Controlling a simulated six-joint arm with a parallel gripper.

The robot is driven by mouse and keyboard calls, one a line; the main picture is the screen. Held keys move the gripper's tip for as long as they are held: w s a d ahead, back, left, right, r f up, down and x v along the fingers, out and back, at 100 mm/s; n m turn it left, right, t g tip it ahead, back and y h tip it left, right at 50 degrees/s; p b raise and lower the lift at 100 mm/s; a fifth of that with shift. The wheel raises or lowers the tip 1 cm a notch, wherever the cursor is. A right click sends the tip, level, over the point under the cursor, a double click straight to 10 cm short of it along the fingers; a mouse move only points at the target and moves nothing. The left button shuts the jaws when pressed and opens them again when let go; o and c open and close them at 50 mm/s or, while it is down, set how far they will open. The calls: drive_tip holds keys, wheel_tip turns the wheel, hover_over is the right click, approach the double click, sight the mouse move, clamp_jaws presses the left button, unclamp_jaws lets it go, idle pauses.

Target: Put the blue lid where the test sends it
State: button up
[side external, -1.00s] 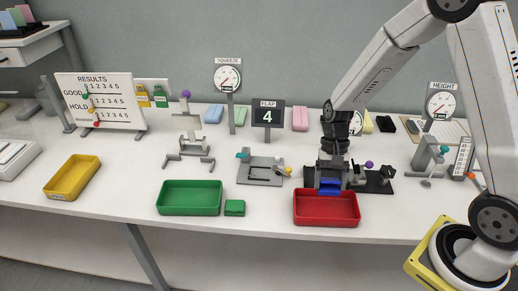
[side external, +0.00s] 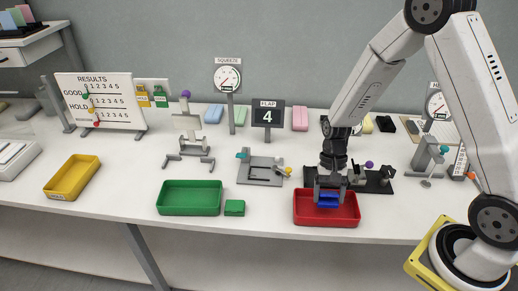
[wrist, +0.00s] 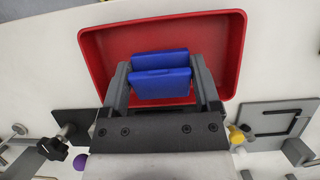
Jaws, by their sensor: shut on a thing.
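The blue lid (side external: 328,198) is held between the fingers of my gripper (side external: 328,190). In the wrist view the blue lid (wrist: 160,83) shows between both fingers of my gripper (wrist: 161,85), with a second blue face or edge behind it; I cannot tell whether that is part of the same lid. The red tray (side external: 326,217) lies under it, and the lid overlaps the tray's back part in the side view. In the wrist view the red tray (wrist: 229,60) surrounds the fingertips. I cannot tell whether the lid touches the tray floor.
A green tray (side external: 189,198) with a small green block (side external: 235,208) beside it stands to the left. A yellow tray (side external: 72,178) is at far left. A flap display (side external: 267,114) reads 4. A results board (side external: 101,101) stands at back left. Fixtures stand just behind the red tray.

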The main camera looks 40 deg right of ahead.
sight(327, 204)
drive_tip(key=shift+f, duration=1.75)
drive_tip(key=shift+f, duration=0.15)
drive_tip(key=o, duration=1.1)
drive_tip(key=v, duration=1.2)
